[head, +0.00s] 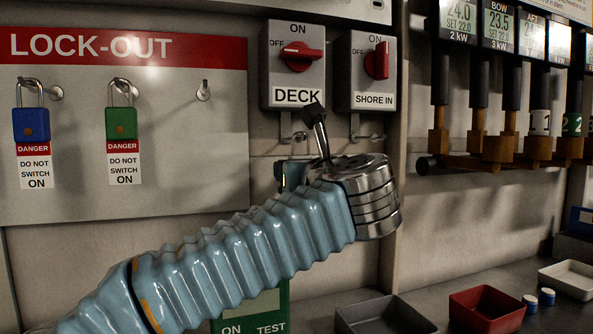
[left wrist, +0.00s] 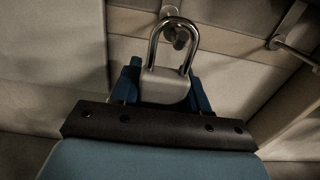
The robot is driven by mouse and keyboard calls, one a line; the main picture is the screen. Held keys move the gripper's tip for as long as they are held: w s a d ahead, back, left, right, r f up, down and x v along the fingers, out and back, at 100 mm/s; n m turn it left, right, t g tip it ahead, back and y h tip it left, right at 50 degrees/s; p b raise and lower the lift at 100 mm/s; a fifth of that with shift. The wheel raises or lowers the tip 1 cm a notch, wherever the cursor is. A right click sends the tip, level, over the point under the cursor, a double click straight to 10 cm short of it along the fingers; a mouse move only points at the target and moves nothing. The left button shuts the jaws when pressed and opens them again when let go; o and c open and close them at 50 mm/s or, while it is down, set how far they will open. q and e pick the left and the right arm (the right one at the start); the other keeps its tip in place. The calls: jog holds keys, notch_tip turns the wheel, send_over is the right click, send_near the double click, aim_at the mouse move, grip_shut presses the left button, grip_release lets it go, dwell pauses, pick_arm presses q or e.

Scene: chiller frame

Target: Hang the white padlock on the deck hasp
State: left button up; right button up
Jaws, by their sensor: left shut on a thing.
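In the left wrist view the white padlock (left wrist: 165,88) is upright between the blue fingers of my left gripper (left wrist: 166,82), which is shut on its body. Its steel shackle points up. The deck hasp (left wrist: 178,36) shows inside the shackle's arch; I cannot tell whether the shackle passes through it or stands in front of it. In the head view the deck hasp (head: 294,136) is below the DECK switch (head: 294,62). There my left wrist hides the padlock and most of my left gripper (head: 288,176). My right gripper is out of view.
The SHORE IN switch (head: 373,70) and its hasp (head: 365,137) are close on the right. Blue (head: 31,125) and green (head: 121,123) padlocks hang on the lock-out board beside an empty peg (head: 204,91). A grey tray (head: 385,316) and red tray (head: 487,310) stand below.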

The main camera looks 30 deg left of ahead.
pick_arm(q)
jog(key=o, duration=1.2)
jog(key=shift+o, duration=0.2)
jog(key=shift+d, duration=0.1)
jog(key=v, duration=1.3)
jog(key=shift+s+d, duration=0.2)
jog(key=shift+s, duration=0.1)
